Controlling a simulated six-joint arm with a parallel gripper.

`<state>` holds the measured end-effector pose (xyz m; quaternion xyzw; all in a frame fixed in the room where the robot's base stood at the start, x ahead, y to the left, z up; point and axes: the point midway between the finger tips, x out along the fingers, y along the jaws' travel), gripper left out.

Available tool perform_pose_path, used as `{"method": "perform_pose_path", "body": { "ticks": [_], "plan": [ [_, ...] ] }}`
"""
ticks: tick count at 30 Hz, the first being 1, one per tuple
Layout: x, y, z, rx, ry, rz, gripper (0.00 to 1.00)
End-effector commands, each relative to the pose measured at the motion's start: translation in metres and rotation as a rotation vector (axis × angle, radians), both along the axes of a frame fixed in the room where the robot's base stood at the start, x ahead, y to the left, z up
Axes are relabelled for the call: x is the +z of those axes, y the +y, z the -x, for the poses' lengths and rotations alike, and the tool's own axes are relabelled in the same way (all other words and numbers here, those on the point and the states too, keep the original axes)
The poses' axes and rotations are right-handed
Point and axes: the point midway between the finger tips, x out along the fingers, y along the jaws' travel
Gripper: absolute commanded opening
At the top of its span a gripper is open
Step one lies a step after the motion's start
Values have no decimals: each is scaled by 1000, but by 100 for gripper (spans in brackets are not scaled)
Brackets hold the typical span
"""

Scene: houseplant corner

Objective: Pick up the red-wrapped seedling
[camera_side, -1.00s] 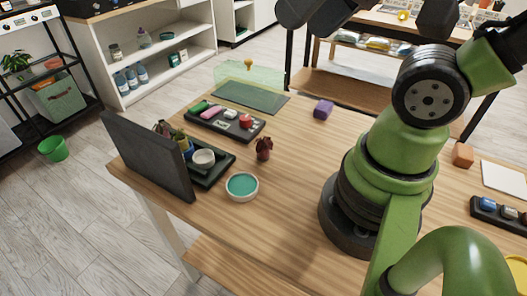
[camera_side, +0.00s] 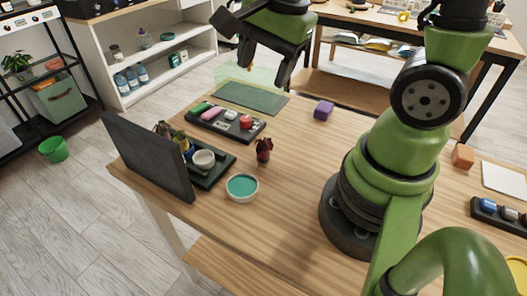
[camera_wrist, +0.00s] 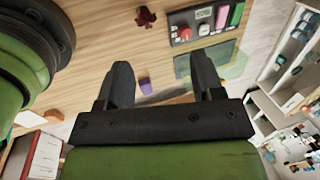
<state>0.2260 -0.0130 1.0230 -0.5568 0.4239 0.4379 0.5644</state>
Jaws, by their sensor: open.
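The red-wrapped seedling (camera_side: 264,150) looks like a small dark red bundle standing upright on the wooden table, right of the black tray. In the wrist view it (camera_wrist: 146,17) lies near the top edge, beyond my fingers. My gripper (camera_side: 252,48) is open and empty, high over the far side of the table, well apart from the seedling. In the wrist view its two dark fingers (camera_wrist: 163,70) are spread, with a purple block (camera_wrist: 145,85) seen below between them.
A black tray (camera_side: 223,167) with a white pot and small plants stands behind a dark upright panel (camera_side: 150,157). A teal-filled bowl (camera_side: 242,187) is in front of the seedling. Another tray (camera_side: 251,136) and a green mat (camera_side: 270,101) lie farther back. Table right of the seedling is clear.

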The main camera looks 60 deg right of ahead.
Motion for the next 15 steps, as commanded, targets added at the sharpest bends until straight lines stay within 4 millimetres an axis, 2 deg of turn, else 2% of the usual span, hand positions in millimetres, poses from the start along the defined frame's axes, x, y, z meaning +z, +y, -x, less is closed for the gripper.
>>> {"method": "perform_pose_path", "body": {
  "ticks": [1,6,9,15],
  "plan": [
    [-19,-5,-5,-126,60,-22,61],
    [-71,-18,-12,-518,182,-69,61],
    [-92,-22,-12,-675,225,-78,61],
    [-114,-25,-10,-808,257,-84,61]
  ]
}}
